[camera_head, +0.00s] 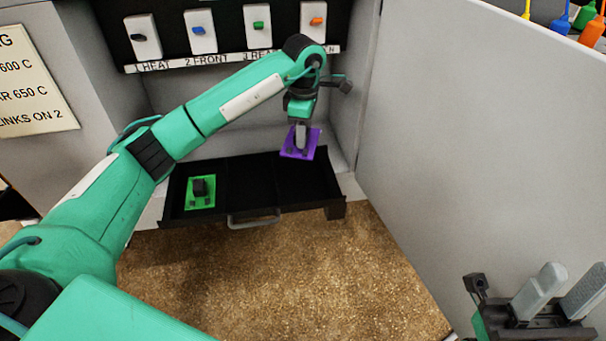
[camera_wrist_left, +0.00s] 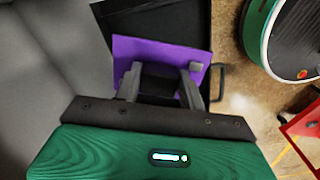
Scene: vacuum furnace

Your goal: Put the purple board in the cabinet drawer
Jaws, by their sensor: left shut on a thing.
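The purple board (camera_head: 300,144) is held by my left gripper (camera_head: 300,136) above the right part of the open cabinet drawer (camera_head: 252,184). In the left wrist view the purple board (camera_wrist_left: 190,50) sits between the two fingers of the left gripper (camera_wrist_left: 161,90), which are shut on a dark part on it. The black drawer is pulled out and has compartments. A green board (camera_head: 201,192) with a dark block lies in its left compartment. The middle compartment looks empty. My right gripper (camera_head: 552,292) is at the bottom right, its fingers apart and empty, away from the drawer.
A grey cabinet door (camera_head: 470,140) stands open on the right. Switches (camera_head: 202,31) in several colours line the panel above a label strip (camera_head: 230,58). A sign (camera_head: 30,82) is on the left. Brown floor (camera_head: 290,275) lies in front of the drawer handle (camera_head: 254,219).

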